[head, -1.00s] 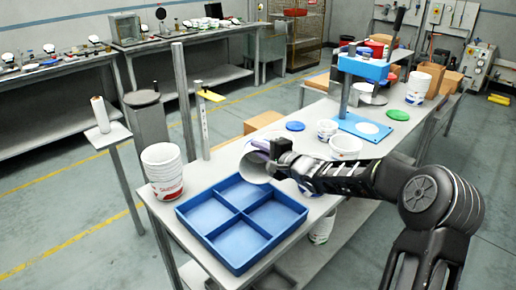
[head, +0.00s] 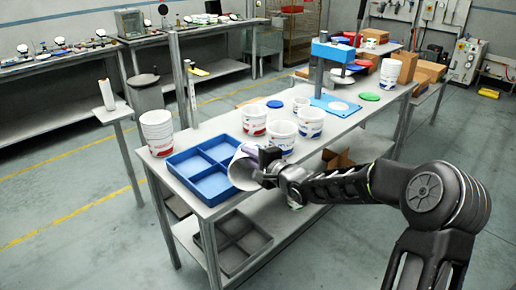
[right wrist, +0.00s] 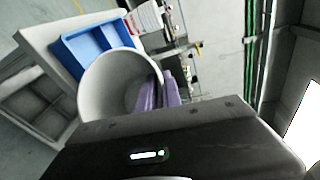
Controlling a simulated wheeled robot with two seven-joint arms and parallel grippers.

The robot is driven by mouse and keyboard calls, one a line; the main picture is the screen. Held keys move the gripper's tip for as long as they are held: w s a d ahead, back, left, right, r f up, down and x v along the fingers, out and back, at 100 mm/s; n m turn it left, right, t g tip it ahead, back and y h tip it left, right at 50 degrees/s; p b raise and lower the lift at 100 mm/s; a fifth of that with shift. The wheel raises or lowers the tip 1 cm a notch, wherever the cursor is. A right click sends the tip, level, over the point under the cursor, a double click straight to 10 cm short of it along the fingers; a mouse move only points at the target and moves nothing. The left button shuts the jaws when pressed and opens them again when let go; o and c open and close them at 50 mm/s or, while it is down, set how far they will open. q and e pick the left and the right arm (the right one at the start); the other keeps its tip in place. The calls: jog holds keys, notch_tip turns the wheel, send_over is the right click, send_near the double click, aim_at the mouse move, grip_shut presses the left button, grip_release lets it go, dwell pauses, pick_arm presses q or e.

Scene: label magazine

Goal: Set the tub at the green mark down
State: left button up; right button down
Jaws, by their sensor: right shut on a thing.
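My right gripper (head: 265,163) is shut on the wall of a white tub (head: 243,172), which is tilted with its mouth to the left. The tub overlaps the right corner of the blue divided tray (head: 188,168); I cannot tell whether they touch. In the right wrist view the tub (right wrist: 108,85) shows its open mouth, and the purple fingers (right wrist: 158,92) are at its rim. A green disc (head: 369,97) lies flat on the table, right of the blue plate (head: 322,105); I cannot tell whether it is the mark. My left gripper is out of view.
Several white tubs stand beyond my gripper, including one with red print (head: 254,122) and one close by (head: 283,137). A stack of tubs (head: 157,134) stands at the left end. A blue disc (head: 275,104) lies behind them. A post (head: 178,85) rises at the back edge.

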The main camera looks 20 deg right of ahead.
aim_at(235, 185)
jog(key=shift+m+h, duration=0.6)
jog(key=shift+h, duration=0.3)
jog(key=s+a+f, duration=0.1)
jog(key=a+f, duration=0.1)
jog(key=s+a+f, duration=0.3)
jog(key=a, duration=0.1)
jog(key=shift+s+a+f, duration=0.2)
jog(key=shift+s+f, duration=0.15)
jog(key=shift+f, duration=0.05)
jog(key=s+a+f+m+h, duration=0.1)
jog(key=s+a+f, duration=0.2)
jog(key=s+f, duration=0.2)
jog(key=shift+s+a+f+h, duration=0.25)
jog(key=shift+a+f+h, duration=0.05)
jog(key=shift+f, duration=0.2)
